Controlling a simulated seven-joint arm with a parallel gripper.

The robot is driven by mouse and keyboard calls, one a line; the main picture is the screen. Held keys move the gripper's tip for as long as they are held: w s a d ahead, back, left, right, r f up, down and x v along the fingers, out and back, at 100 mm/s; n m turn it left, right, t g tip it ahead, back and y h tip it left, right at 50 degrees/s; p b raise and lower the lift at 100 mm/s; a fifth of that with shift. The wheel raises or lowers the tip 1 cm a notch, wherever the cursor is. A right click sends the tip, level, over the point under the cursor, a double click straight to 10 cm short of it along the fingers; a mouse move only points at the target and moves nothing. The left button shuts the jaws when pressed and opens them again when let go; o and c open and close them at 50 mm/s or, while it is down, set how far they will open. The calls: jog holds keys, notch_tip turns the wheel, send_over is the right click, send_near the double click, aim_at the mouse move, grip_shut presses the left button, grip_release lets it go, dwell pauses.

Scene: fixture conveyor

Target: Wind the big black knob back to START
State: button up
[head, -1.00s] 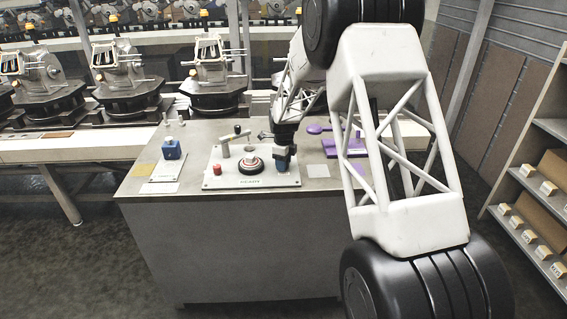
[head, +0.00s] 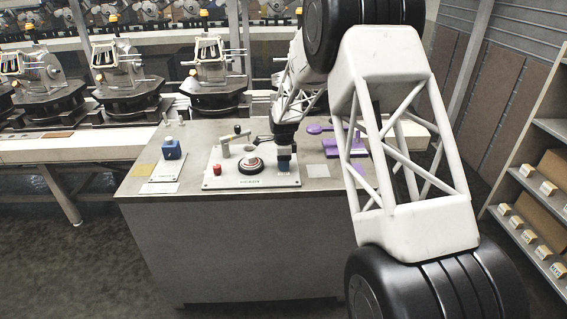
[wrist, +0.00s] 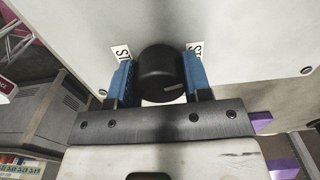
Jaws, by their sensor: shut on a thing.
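The big black knob (wrist: 160,75) stands on a pale panel and fills the gap between my fingers in the wrist view. My gripper (wrist: 159,64) is shut on it, with one blue finger pad against each side. A small pale mark shows on the knob's side near the palm. White labels starting with "ST" sit on the panel, one beside the left finger (wrist: 121,51) and one beside the right finger (wrist: 196,48); the fingers cover the rest of their words. In the head view my gripper (head: 284,166) is at the right end of the panel (head: 228,184) and hides the knob.
The same panel carries a red button (head: 216,169), a round black, white and red dial (head: 251,166) and a lever (head: 236,136). A blue block (head: 171,149) stands to the left. Purple parts (head: 345,150) lie to the right. Fixtures (head: 218,75) line the conveyor behind.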

jog(key=n, duration=0.4)
jog(key=shift+n, duration=0.4)
jog(key=n, duration=0.3)
jog(key=shift+n, duration=0.3)
jog(key=n, duration=0.4)
jog(key=shift+n, duration=0.3)
jog(key=n, duration=0.3)
jog(key=shift+n, duration=0.3)
jog(key=n, duration=0.4)
jog(key=shift+a, duration=0.1)
jog(key=n, duration=0.8)
jog(key=shift+n, duration=2.2)
